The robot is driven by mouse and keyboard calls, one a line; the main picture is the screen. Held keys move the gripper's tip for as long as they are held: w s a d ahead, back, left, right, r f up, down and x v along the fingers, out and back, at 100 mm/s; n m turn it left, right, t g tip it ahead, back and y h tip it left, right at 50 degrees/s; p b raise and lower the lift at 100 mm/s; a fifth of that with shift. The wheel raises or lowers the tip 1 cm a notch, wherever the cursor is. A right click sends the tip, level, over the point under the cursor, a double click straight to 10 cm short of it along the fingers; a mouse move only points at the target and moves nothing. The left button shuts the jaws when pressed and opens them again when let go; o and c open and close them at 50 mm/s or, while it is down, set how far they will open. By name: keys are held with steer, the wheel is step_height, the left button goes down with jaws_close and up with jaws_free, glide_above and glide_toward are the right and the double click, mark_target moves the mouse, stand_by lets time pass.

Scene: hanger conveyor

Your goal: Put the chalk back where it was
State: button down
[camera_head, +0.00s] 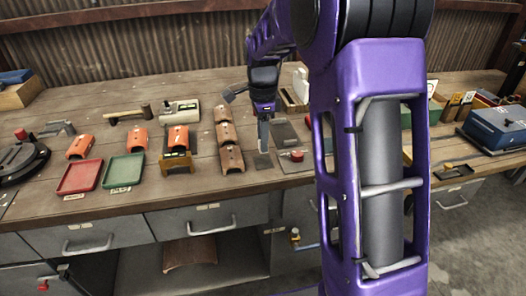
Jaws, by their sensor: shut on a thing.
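My gripper (263,148) points down over the middle of the workbench, just right of a column of brown curved tiles (230,158). Its long grey fingers look closed together, on a thing too small to make out. I cannot pick out the chalk anywhere in this view. The finger ends are close above the bench top, near a small grey plate (262,162). I cannot tell whether they touch it.
My purple arm hides much of the right of the bench. Left of my gripper are an orange tile on a yellow stand (177,160), a green tray (123,170) and a red tray (79,177). A dark plate with a red knob (294,157) is close on the right.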

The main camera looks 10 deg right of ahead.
steer(key=shift+f, duration=1.9)
steer(key=shift+f, duration=0.1)
steer(key=shift+f+b, duration=0.1)
steer(key=shift+b, duration=0.25)
steer(key=c, duration=0.5)
jaws_free()
steer(key=shift+c, duration=0.2)
step_height(320, 180, up, 12)
steer(key=shift+r+p, duration=0.25)
steer(key=shift+p, duration=0.85)
